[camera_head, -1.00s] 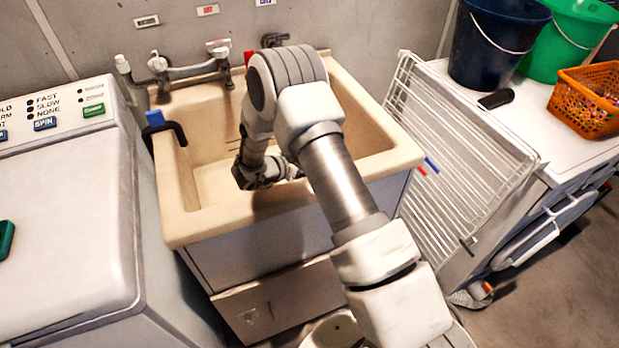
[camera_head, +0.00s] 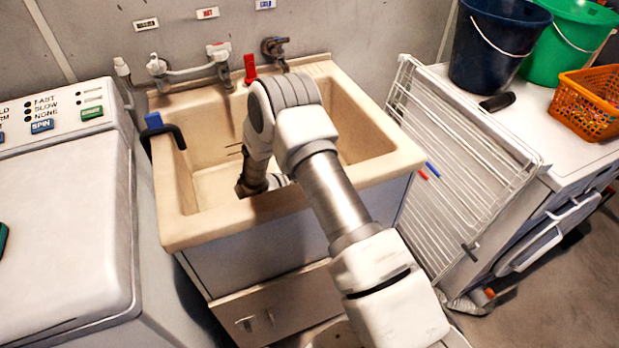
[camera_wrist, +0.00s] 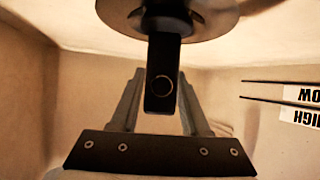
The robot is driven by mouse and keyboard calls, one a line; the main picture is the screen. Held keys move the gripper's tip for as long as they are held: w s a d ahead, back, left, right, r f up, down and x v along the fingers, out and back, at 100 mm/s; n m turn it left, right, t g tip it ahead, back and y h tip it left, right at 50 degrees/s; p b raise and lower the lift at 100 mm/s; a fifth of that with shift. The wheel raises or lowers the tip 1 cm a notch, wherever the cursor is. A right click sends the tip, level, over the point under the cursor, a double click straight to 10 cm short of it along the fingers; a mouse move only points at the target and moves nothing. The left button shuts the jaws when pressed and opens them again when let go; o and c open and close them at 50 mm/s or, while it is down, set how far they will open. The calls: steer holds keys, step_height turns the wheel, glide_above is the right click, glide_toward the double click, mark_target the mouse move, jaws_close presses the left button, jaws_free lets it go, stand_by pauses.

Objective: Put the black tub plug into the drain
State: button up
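The black tub plug (camera_wrist: 163,82) shows in the wrist view as an upright dark tab with a ring mark, joined to a wider dark body above it. My gripper (camera_wrist: 162,72) has its two grey fingers closed in on either side of the tab. Behind the plug body is the round metal drain rim (camera_wrist: 112,15). The body overlaps the drain's middle, and I cannot tell whether it is seated or just above. In the head view my arm reaches into the beige sink (camera_head: 178,228), and hides the plug, the drain and my fingertips.
The sink walls surround my gripper closely. Taps (camera_head: 190,70) and a red handle (camera_head: 250,68) stand at the back rim. A blue-ended black hook (camera_head: 165,130) is on the left rim. A washer (camera_head: 65,235) stands left, a white wire rack (camera_head: 455,165) right.

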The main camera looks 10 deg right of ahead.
steer(key=shift+o, duration=1.3)
